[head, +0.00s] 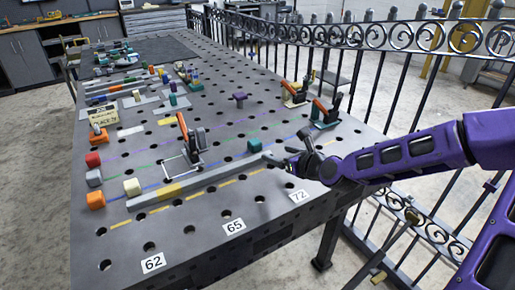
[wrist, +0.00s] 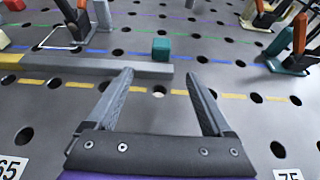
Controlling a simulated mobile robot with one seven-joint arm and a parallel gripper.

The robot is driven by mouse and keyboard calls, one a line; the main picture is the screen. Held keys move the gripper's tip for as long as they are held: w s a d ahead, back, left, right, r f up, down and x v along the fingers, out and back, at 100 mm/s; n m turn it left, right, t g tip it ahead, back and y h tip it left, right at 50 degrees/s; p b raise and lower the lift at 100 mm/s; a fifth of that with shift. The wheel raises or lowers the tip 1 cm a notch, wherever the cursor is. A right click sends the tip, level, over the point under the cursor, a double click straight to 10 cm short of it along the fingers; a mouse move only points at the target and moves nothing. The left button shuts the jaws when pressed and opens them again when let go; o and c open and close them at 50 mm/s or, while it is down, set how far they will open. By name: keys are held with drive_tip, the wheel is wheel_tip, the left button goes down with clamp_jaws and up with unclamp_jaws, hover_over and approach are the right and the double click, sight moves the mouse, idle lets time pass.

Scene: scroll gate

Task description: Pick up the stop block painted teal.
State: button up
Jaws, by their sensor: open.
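A small teal block (head: 254,145) sits on the perforated table near the right end of a long grey bar. In the wrist view the teal block (wrist: 161,48) stands ahead of my fingers, just behind the bar (wrist: 120,67). My gripper (head: 280,158) is over the table near the bar's right end. In the wrist view my gripper (wrist: 158,82) is open, with nothing between its fingers. The block is apart from both fingertips. Another teal-looking block (head: 173,100) stands farther back on the table.
An orange-handled clamp (head: 190,140) stands left of the teal block; more clamps (head: 324,115) stand to the right. Red, grey, orange and cream blocks (head: 95,200) lie at the left edge. A scrolled metal fence (head: 400,38) runs along the right side.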

sight(258, 145)
drive_tip(key=b+x, duration=0.1)
drive_tip(key=x, duration=0.9)
drive_tip(key=shift+b, duration=0.4)
drive_tip(key=shift+b+x, duration=0.55)
drive_tip(key=shift+x, duration=2.55)
drive_tip(key=shift+w+d, duration=0.1)
drive_tip(key=shift+d, duration=0.05)
drive_tip(key=shift+r, duration=0.15)
clamp_jaws()
